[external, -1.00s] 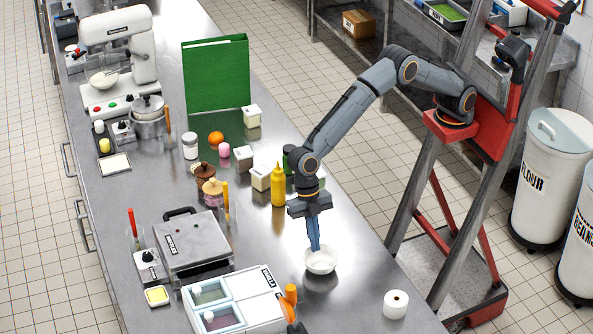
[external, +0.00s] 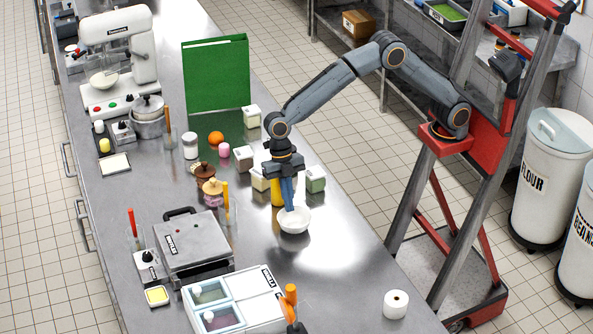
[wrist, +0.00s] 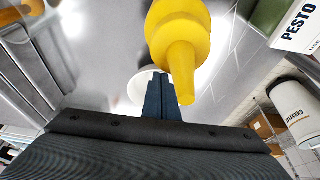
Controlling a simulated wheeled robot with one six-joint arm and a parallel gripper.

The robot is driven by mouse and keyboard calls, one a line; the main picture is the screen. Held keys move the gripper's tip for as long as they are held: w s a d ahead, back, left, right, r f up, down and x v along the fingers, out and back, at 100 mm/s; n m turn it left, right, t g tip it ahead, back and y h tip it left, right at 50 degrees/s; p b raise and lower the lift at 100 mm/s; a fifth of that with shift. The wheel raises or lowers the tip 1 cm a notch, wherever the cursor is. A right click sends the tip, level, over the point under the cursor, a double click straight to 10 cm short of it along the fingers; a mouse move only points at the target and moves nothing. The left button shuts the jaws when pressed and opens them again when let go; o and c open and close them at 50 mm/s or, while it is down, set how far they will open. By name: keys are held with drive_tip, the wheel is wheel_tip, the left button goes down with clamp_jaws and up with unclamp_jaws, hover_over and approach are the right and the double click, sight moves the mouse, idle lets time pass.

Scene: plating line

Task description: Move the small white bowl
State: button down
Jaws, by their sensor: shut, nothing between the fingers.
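The small white bowl (external: 297,222) stands upright on the steel counter in the external view, right below my gripper. My gripper (external: 289,207) points down with its blue fingers shut and nothing between them. The fingertips are at the bowl's far rim or just inside it; I cannot tell which. In the wrist view, the bowl (wrist: 140,87) shows as a pale shape partly hidden behind the fingers (wrist: 162,84).
A yellow squeeze bottle (external: 276,196) stands close behind my fingers; it looms large in the wrist view (wrist: 180,35). Cartons (external: 315,180) stand behind it. A griddle press (external: 190,245) is at left. The counter towards the white roll (external: 396,304) is clear.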

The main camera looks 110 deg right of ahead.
sight(292, 223)
drive_tip(key=shift+d, duration=0.45)
drive_tip(key=shift+a, duration=0.15)
